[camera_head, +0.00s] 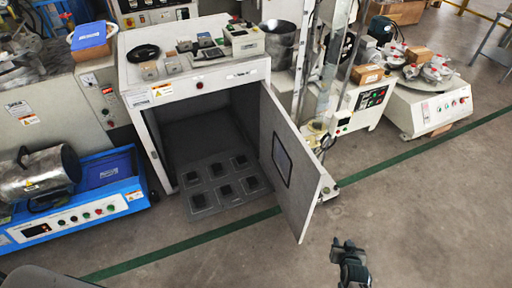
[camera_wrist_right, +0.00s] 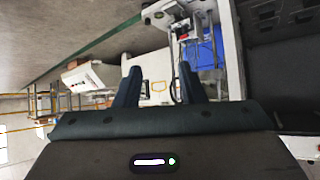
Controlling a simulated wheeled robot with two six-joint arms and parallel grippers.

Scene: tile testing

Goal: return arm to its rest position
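My right gripper (camera_head: 349,247) is at the bottom of the head view, right of centre, over the bare floor. It is apart from the open chamber door (camera_head: 297,165) to its upper left. In the right wrist view its two dark fingers (camera_wrist_right: 158,84) stand well apart, with nothing between them. My left gripper is not in view.
The white test chamber (camera_head: 205,78) stands open, with a grey rack (camera_head: 222,201) of several dark tiles in its opening. The blue machine (camera_head: 72,213) with a metal cylinder is at left. Another machine (camera_head: 430,105) is at right. The floor (camera_head: 430,215) at lower right is clear.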

